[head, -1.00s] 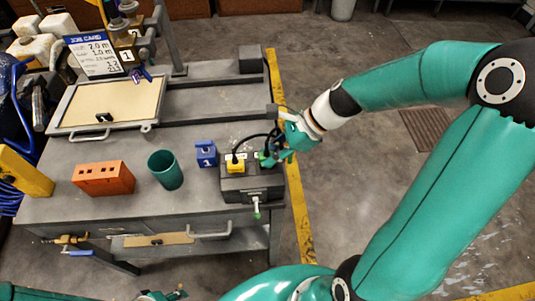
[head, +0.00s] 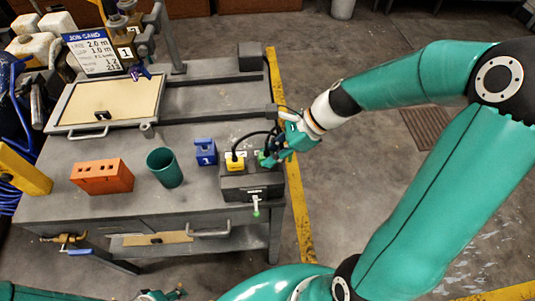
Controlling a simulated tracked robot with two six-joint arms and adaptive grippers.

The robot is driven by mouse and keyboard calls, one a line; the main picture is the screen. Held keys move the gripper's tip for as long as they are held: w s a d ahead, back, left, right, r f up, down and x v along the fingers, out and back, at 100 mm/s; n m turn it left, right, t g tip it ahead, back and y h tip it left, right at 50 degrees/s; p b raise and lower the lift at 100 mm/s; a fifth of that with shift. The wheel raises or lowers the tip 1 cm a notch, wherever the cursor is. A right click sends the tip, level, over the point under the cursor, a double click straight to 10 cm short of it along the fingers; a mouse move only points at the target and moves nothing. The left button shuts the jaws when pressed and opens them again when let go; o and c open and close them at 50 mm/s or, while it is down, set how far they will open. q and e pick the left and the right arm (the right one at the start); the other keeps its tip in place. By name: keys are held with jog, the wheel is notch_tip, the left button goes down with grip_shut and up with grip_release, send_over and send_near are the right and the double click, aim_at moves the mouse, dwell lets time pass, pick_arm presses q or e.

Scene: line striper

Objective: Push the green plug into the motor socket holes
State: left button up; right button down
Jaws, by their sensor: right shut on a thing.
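The dark motor socket box (head: 250,190) sits at the right front corner of the grey bench. A yellow plug (head: 235,163) with a black cable stands on its top at the left. My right gripper (head: 268,158) is shut on the green plug (head: 262,157) at the right of the box's top. The fingers hide most of the green plug and the holes under it, so I cannot tell how deep it sits. A small part of my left gripper (head: 162,296) shows at the bottom edge; its jaws are too small to judge.
A framed panel (head: 108,100) lies behind.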

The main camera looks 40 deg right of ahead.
jog(key=shift+f+b, duration=0.45)
jog(key=shift+f, duration=0.15)
jog(key=c, duration=0.9)
grip_release()
jog(key=shift+c, duration=0.2)
jog(key=o, duration=0.3)
jog(key=shift+s+r, duration=0.1)
jog(key=shift+s+d+r+p, duration=0.15)
jog(key=shift+d+r+p, duration=0.1)
jog(key=shift+r+p, duration=0.25)
jog(key=shift+p+v, duration=2.15)
jog(key=shift+v, duration=0.7)
jog(key=shift+d+f, duration=0.1)
jog(key=shift+f, duration=0.05)
